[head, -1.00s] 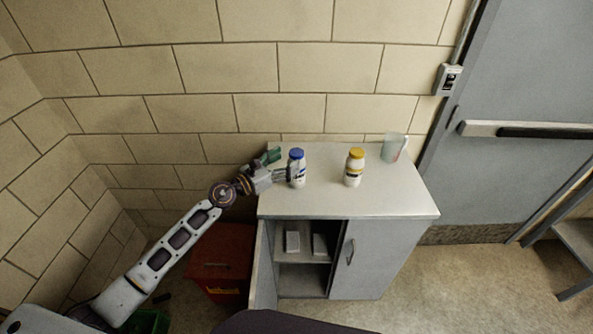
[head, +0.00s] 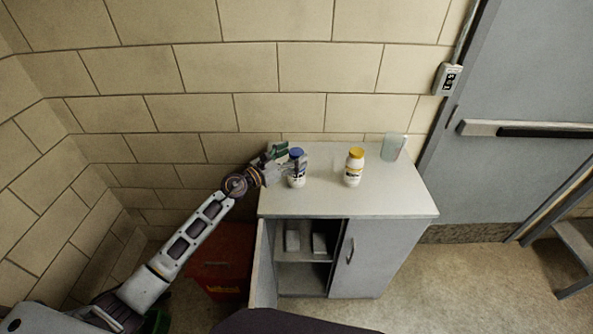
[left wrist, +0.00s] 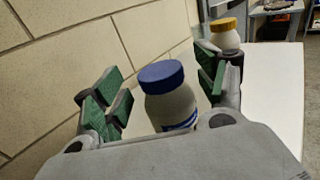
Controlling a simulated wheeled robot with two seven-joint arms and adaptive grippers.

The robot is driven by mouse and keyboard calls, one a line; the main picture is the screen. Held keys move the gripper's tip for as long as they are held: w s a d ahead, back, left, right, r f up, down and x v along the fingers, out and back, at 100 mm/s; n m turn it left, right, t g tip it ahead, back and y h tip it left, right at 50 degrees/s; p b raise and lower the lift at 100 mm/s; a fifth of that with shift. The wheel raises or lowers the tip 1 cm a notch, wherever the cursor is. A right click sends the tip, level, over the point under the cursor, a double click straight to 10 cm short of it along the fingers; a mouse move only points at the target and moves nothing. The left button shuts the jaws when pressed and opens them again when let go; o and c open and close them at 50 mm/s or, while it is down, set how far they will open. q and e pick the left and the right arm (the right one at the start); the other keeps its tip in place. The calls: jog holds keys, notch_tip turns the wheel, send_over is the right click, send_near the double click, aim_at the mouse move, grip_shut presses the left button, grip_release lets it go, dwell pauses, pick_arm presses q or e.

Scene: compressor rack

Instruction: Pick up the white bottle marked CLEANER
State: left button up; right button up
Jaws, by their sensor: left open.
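Two white bottles stand upright on the cabinet top: one with a blue cap (head: 297,179) and one with a yellow cap (head: 353,170). Their labels are too small to read, so I cannot tell which is marked CLEANER. My left gripper (head: 289,161) is open at the blue-capped bottle. In the left wrist view the blue-capped bottle (left wrist: 170,98) shows between the spread green-padded fingers of the gripper (left wrist: 160,90), with its lower part hidden by the gripper body. The yellow-capped bottle (left wrist: 225,38) is behind the right-hand finger. My right gripper is not in view.
A translucent cup (head: 393,147) stands at the back right of the grey cabinet (head: 390,202). The cabinet's left door is open, with grey boxes inside. A red bin (head: 218,270) stands left of it. The wall is close behind; the top's front right is clear.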

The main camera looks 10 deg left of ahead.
pick_arm(q)
jog(key=shift+w+d, duration=0.45)
jog(key=shift+w, duration=0.15)
jog(key=shift+c, duration=0.5)
jog(key=c, duration=1.4)
jog(key=shift+o, duration=0.2)
jog(key=shift+r, duration=0.15)
